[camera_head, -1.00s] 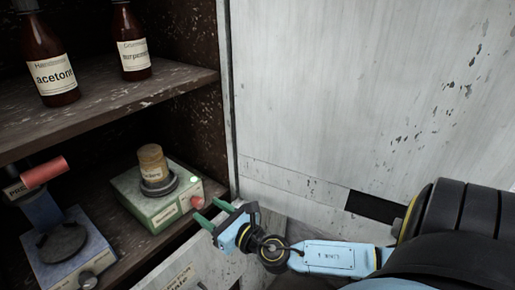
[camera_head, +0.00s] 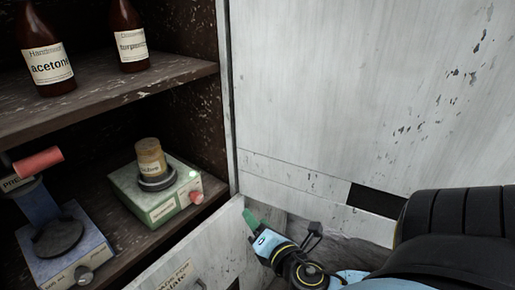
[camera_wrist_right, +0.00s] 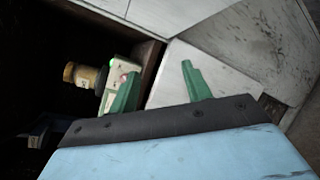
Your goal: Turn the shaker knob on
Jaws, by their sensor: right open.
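The shaker (camera_head: 158,196) is a pale green box on the lower cabinet shelf, with a jar (camera_head: 151,158) of brown contents standing on its round dark top. Its pinkish-red knob (camera_head: 196,198) is on the right end of the front, and a small light (camera_head: 193,176) glows greenish white on the top corner. In the right wrist view the knob (camera_wrist_right: 124,77) shows just beyond the left finger. My right gripper (camera_head: 249,215) is to the right of the shaker and lower, apart from the knob; its green fingers are open and empty in the wrist view (camera_wrist_right: 160,69). My left gripper is out of view.
A blue-grey device (camera_head: 66,245) with a red cylinder and grey knob stands left of the shaker. Bottles labelled acetone (camera_head: 48,58) and turpentine (camera_head: 128,42) stand on the upper shelf.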

